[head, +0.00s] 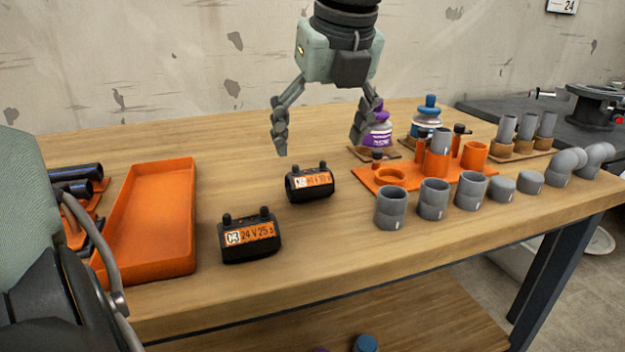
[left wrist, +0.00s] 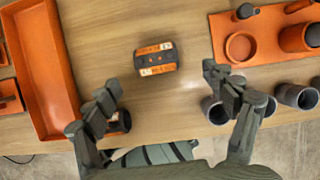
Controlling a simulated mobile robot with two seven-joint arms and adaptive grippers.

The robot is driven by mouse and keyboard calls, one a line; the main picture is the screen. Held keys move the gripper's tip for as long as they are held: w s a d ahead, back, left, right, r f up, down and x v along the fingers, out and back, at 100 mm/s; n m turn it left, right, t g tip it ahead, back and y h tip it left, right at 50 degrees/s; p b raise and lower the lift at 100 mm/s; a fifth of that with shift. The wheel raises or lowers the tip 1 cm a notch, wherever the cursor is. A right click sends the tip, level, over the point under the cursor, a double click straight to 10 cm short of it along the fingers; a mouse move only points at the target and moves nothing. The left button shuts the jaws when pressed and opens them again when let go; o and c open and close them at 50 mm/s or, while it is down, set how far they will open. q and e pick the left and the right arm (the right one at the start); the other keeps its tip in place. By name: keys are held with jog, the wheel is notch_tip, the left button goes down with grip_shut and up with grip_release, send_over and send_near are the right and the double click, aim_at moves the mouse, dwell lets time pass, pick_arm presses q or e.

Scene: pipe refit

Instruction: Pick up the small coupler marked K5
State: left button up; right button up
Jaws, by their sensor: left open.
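Grey pipe fittings stand in a row along the table's front right: larger sleeves (head: 391,208), short small pieces (head: 503,186) and elbows (head: 566,166). Their pale marks are too small to read, so I cannot tell which is K5. In the left wrist view, some grey sleeves (left wrist: 297,96) show at right, partly behind a finger. My left gripper (head: 321,145) is open and empty, above the table behind a black box with an orange label (head: 310,184). That box also shows in the left wrist view (left wrist: 156,58), ahead of the fingers (left wrist: 160,88). My right gripper is not in view.
A second black box marked C3 (head: 250,236) stands nearer the front edge. An empty orange tray (head: 150,220) lies left. An orange rack (head: 365,177) stands behind the sleeves, with purple (head: 377,138) and blue (head: 427,120) bottles behind. The table between tray and boxes is clear.

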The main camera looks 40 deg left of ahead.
aim_at(309, 171)
pick_arm(q)
jog(key=x, duration=0.7)
jog(key=shift+s+a+f, duration=0.2)
jog(key=shift+a+f, duration=0.05)
jog(key=shift+a, duration=0.05)
jog(key=shift+c, duration=0.3)
jog(key=c, duration=1.2)
jog(key=shift+r, duration=0.15)
